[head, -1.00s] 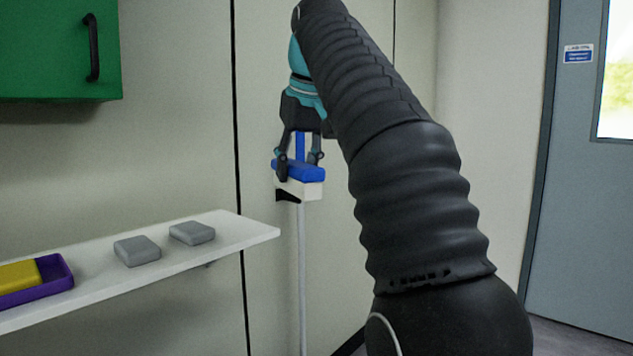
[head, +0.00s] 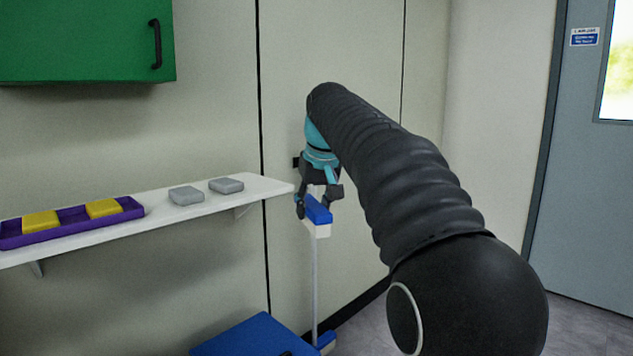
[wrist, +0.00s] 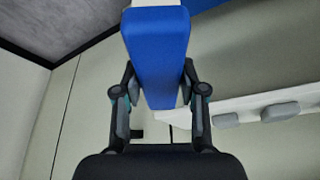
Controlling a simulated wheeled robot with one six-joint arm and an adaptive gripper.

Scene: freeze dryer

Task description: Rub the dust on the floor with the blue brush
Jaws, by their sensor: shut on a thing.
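My gripper (head: 318,203) is shut on the blue-and-white upper end of the blue brush (head: 318,213). In the wrist view the blue block (wrist: 160,60) of the brush lies between the two fingers (wrist: 160,88). A thin white pole (head: 314,285) runs almost upright down from this block. A small blue-and-white piece (head: 326,341) shows at its foot near the floor, partly cut by the picture edge; I cannot tell whether it touches the floor. No dust shows in these views.
A black wall holder (head: 296,162) is left of my gripper. A white shelf (head: 150,215) bears a purple tray (head: 72,220) with yellow blocks and two grey blocks (head: 186,195). A blue surface (head: 245,338) lies low in front. Grey floor (head: 575,325) is open at right.

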